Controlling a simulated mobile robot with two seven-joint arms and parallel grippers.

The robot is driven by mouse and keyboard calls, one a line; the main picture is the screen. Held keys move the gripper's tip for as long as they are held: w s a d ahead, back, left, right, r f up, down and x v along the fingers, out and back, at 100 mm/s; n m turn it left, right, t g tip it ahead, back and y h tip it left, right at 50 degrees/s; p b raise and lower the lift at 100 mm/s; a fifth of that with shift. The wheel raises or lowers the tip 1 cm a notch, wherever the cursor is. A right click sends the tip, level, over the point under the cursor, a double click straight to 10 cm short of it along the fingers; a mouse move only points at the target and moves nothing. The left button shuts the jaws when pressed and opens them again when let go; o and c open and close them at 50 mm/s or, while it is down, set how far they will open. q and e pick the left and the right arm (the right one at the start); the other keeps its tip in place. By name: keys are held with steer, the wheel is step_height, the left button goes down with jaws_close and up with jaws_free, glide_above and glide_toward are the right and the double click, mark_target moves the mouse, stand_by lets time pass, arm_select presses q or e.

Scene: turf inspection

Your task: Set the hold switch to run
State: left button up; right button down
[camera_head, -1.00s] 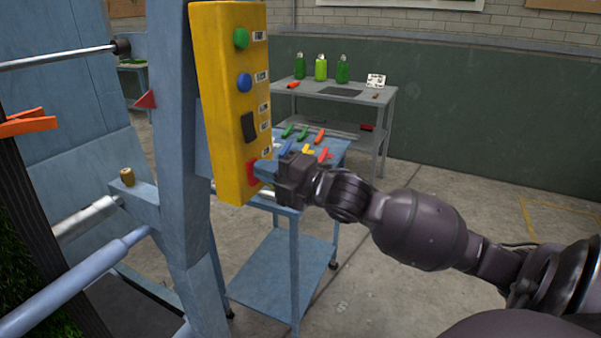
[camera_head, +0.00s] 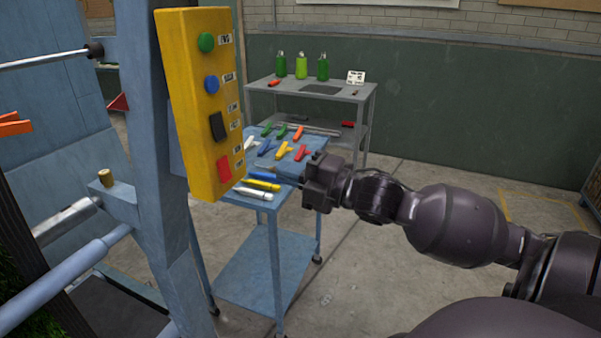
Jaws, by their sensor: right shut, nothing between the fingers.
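The yellow control box (camera_head: 196,165) hangs on a blue post at left. It bears a green button (camera_head: 206,42), a blue button (camera_head: 212,84), a black rocker switch (camera_head: 217,126) and a red rocker switch (camera_head: 223,168) at the bottom. Small labels beside them are too small to read surely, so I cannot tell which rocker is marked hold or which way it is set. My right gripper (camera_head: 277,174) is shut and empty, to the right of the red rocker and apart from it, pointing left. My left gripper is out of view.
A blue cart (camera_head: 240,200) behind the box holds several coloured clips and markers. A grey table (camera_head: 360,93) with green bottles (camera_head: 301,66) stands farther back. A blue frame with rollers (camera_head: 65,270) fills the left. Open floor (camera_head: 420,270) lies at right.

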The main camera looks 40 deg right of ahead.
steer(key=shift+r+v, duration=0.25)
steer(key=shift+v, duration=0.8)
steer(key=s+d+f+m+g+h, duration=0.1)
steer(key=d+f+m+h, duration=0.15)
steer(key=f+m, duration=0.65)
steer(key=s+d+f+m+g+h, duration=0.15)
steer(key=f+m+h, duration=0.3)
steer(key=f, duration=0.85)
steer(key=s+a+f+m+g, duration=0.1)
steer(key=s+a+f+m, duration=0.3)
steer(key=a+f, duration=0.2)
steer(key=s+a+f+m+g, duration=0.2)
steer(key=s+a+f+m, duration=0.2)
steer(key=f, duration=0.7)
steer(key=s+a, duration=0.1)
steer(key=a, duration=0.1)
steer(key=shift+s+a+f+h, duration=0.2)
steer(key=shift+a+f+h, duration=0.1)
